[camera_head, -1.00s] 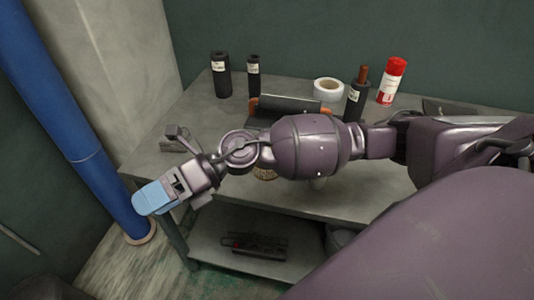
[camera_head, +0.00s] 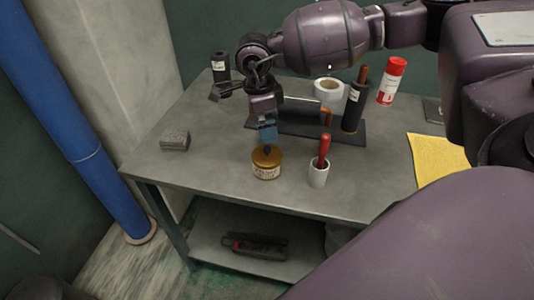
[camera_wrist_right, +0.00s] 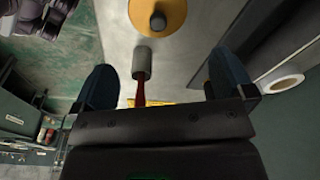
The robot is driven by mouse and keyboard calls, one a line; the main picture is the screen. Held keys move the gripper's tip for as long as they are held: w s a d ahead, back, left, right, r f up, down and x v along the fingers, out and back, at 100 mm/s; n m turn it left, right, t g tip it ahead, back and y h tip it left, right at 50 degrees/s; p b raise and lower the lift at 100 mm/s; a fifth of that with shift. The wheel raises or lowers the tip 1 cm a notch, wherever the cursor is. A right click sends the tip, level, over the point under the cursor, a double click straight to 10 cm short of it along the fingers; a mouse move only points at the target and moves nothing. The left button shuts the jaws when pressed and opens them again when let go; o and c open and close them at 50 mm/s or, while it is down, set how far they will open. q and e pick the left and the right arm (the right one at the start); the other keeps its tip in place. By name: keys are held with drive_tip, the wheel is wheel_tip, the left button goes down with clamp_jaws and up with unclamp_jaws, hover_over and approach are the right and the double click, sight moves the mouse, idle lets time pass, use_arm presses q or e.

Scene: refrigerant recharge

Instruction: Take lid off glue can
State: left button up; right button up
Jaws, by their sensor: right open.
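The glue can (camera_head: 266,172) stands upright near the table's front edge, a small tin with a cream label. Its golden-brown lid (camera_head: 268,158) is on top and has a dark knob in the middle. In the right wrist view the lid (camera_wrist_right: 176,24) shows at the top, ahead of the fingers, with its knob (camera_wrist_right: 158,21). My left gripper is not in view.
A white cup (camera_head: 318,175) with a red-handled tool stands right of the can. A dark tray (camera_head: 292,125), a black cartridge (camera_head: 353,112), a tape roll (camera_head: 329,90) and a red-and-white spray can (camera_head: 391,82) are behind. A grey block (camera_head: 175,140) lies left; yellow paper (camera_head: 438,160) lies right.

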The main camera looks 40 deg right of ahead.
sight(267, 148)
drive_tip(key=f, duration=0.9)
drive_tip(key=shift+s+d, duration=0.15)
drive_tip(key=shift+d, duration=0.1)
drive_tip(key=shift+f, duration=0.1)
clamp_jaws()
